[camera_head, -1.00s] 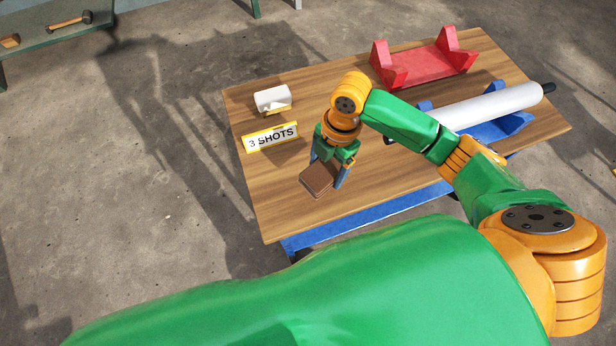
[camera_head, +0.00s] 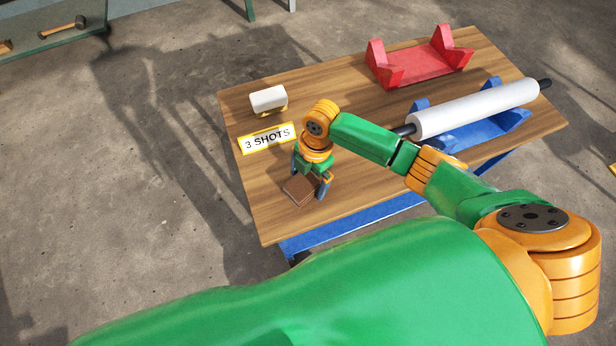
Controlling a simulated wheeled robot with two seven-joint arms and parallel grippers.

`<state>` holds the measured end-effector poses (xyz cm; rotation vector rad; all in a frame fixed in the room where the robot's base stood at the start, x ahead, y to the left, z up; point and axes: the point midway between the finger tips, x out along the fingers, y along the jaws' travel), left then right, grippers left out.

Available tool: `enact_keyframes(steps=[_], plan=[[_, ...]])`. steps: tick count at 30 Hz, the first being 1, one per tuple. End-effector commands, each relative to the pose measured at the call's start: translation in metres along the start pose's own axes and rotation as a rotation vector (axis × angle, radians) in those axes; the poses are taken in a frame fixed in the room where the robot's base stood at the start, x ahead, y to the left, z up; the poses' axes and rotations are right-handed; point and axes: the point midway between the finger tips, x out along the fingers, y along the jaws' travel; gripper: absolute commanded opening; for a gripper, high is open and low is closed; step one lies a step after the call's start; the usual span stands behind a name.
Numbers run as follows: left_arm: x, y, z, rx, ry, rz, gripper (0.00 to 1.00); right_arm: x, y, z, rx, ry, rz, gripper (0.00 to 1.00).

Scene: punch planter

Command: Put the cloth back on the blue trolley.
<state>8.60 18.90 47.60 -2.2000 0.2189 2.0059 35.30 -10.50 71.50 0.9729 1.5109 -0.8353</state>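The cloth (camera_head: 300,190) is a small, brown, folded square near the front left edge of the blue trolley's wooden top (camera_head: 360,190). The trolley's blue frame (camera_head: 350,215) shows below the front edge. My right gripper (camera_head: 309,178) points down at the cloth, with its fingers on either side of the cloth's rear part, and looks shut on it. The cloth lies low over the wood; whether it touches cannot be told for sure. My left gripper is out of view.
A yellow-edged "3 SHOTS" sign (camera_head: 267,138) and a white block (camera_head: 268,99) stand behind the gripper. A white roller (camera_head: 475,108) rests on a blue cradle (camera_head: 490,132), partly behind my arm. An empty red cradle (camera_head: 420,65) is at the back. The front middle is clear.

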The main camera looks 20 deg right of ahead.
Motion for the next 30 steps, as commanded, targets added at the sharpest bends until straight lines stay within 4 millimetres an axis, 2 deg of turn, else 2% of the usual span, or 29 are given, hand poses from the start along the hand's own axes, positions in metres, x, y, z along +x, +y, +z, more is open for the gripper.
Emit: enact_keyframes(steps=[5, 12, 15, 18, 22, 30], plan=[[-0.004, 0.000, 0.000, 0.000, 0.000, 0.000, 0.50, -0.010, 0.001, -0.001, 0.000, 0.000, 0.002, 1.00], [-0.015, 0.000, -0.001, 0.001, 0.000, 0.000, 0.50, -0.077, 0.001, 0.000, -0.001, -0.001, 0.005, 1.00], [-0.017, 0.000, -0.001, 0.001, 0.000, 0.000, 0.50, -0.100, 0.001, 0.000, -0.001, -0.001, 0.004, 1.00], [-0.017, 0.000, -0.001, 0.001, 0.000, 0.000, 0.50, -0.116, 0.001, -0.001, -0.001, 0.001, 0.002, 1.00], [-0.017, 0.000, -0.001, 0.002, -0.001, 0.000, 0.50, -0.123, 0.000, -0.001, 0.000, 0.002, 0.000, 1.00], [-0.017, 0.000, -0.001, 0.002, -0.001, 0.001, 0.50, -0.123, 0.000, -0.001, 0.000, 0.002, 0.000, 1.00]])
